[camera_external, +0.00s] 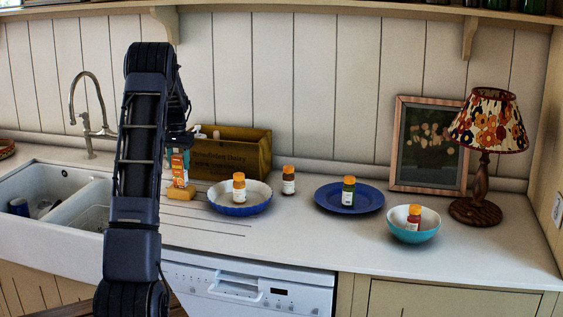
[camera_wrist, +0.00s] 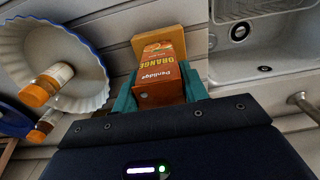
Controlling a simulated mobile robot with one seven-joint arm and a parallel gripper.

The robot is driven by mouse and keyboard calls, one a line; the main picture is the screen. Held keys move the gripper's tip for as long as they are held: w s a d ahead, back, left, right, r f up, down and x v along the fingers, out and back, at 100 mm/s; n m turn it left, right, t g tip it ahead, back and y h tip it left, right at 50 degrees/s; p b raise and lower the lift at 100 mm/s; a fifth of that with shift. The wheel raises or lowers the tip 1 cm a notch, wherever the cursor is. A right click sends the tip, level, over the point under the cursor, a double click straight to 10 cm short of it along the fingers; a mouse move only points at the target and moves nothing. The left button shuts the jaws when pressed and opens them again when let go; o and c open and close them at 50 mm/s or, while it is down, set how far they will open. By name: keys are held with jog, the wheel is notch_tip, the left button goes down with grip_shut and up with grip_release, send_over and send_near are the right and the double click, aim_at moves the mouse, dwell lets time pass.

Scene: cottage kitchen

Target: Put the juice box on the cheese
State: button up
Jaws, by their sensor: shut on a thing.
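The box also shows in the external view (camera_external: 179,166), upright beside my dark arm. The cheese (camera_external: 180,193), an orange-yellow block, lies on the counter directly below the box. Its far part (camera_wrist: 166,43) shows past the box's lower end in the wrist view; the rest is hidden. I cannot tell whether box and cheese touch.
A blue-rimmed white bowl (camera_external: 222,208) holding a bottle stands right of the cheese. A wooden crate (camera_external: 232,153) is behind, a bottle (camera_external: 288,181) beside it. A blue plate (camera_external: 372,199) and a teal bowl (camera_external: 428,234) are farther right. The sink (camera_external: 45,187) is left.

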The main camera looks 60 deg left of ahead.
jog(key=shift+f, duration=0.15)
jog(key=o, duration=1.1)
notch_tip(320, 180, up, 12)
jog(key=shift+r, duration=0.2)
